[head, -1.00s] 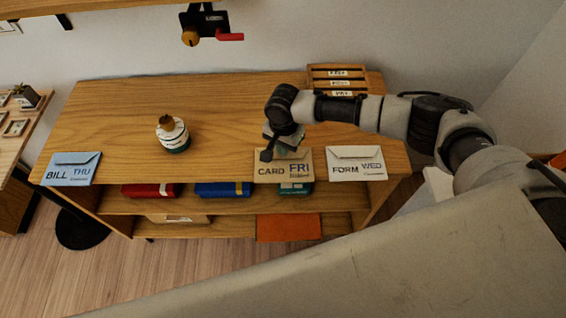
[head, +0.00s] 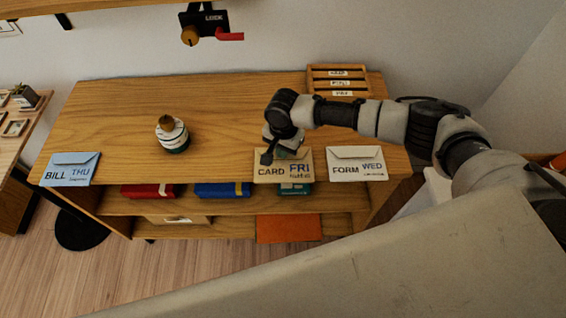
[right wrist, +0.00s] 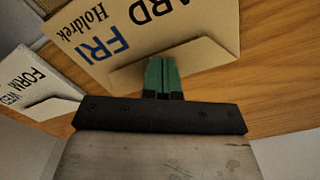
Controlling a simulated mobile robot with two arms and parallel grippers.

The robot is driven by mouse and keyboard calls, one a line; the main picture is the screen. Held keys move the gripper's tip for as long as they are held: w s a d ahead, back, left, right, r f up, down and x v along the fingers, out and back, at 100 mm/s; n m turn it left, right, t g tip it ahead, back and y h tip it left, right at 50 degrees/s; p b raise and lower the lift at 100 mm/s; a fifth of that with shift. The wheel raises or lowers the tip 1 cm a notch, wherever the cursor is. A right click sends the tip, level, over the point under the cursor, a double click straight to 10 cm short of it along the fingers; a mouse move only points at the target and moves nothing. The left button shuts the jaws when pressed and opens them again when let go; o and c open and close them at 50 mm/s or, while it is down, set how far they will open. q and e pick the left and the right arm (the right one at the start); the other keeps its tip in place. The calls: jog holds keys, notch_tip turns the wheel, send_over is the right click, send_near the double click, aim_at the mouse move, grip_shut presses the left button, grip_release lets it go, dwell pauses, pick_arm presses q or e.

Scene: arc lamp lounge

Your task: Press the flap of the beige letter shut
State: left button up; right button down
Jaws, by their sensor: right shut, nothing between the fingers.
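The beige letter (head: 272,178), marked CARD FRI, lies at the front edge of the wooden cabinet top; it also fills the upper part of the right wrist view (right wrist: 165,25). Its flap (right wrist: 200,60) is on the side toward my gripper, with a shadow along its edge. My right gripper (head: 285,148) is over the letter's back edge. My left gripper is not in view.
A cream letter (head: 357,170), marked FORM WED, lies just right of the beige one. A blue letter (head: 70,170), marked BILL THU, lies at the far left. A striped jar (head: 172,135) and a wooden rack (head: 338,78) stand on the cabinet top (head: 225,110).

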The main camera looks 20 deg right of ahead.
jog(key=shift+s+f+p, duration=0.1)
jog(key=shift+f+p, duration=0.05)
jog(key=shift+p, duration=0.25)
dwell(0.8)
jog(key=shift+s+f, duration=0.1)
dwell(0.9)
notch_tip(320, 180, up, 8)
jog(key=p, duration=0.9)
jog(key=shift+w, duration=0.2)
dwell(0.4)
